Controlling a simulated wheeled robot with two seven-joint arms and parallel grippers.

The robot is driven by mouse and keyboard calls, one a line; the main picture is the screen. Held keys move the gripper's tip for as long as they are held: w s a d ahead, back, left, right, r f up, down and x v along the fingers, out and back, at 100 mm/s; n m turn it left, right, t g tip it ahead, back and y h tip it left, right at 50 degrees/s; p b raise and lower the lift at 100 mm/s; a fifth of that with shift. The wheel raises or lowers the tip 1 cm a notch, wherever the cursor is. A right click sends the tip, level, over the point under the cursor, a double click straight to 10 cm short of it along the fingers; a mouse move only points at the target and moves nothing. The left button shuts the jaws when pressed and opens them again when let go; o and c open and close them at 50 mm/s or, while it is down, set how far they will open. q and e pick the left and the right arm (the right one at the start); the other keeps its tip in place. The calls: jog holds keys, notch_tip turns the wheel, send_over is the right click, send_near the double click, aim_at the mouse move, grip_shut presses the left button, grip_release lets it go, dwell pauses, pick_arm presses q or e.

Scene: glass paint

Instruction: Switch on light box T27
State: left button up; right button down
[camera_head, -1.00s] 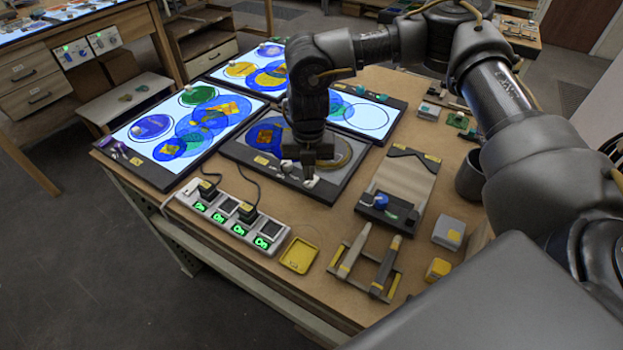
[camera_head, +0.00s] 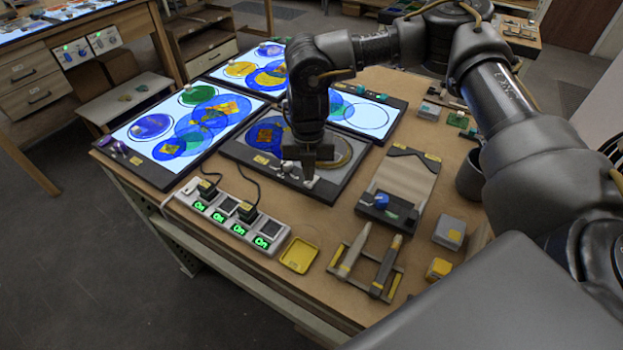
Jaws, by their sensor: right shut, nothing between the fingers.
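An unlit light box (camera_head: 336,193) with a dark frame and grey surface lies at the middle of the bench. Blue and orange glass pieces (camera_head: 265,137) lie on it, and a yellow label (camera_head: 261,160) sits on its front frame; I cannot read it. My right gripper (camera_head: 309,180) is shut and empty, pointing down at the front edge of this box, by small pale knobs. I cannot tell whether the fingertips touch it. My right arm hides part of the box. My left gripper is not in view.
Lit light boxes stand left (camera_head: 133,140) and behind (camera_head: 372,119). A power strip (camera_head: 228,218) with green "On" lights and plugged cords lies in front. A yellow tray (camera_head: 299,255), a tool rack (camera_head: 387,268) and a grey-brown board (camera_head: 402,180) stand to the right.

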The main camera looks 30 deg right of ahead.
jog(key=shift+f+b, duration=0.4)
jog(key=shift+f, duration=0.35)
dwell(0.3)
jog(key=shift+r+p, duration=2.9)
jog(key=shift+r, duration=0.65)
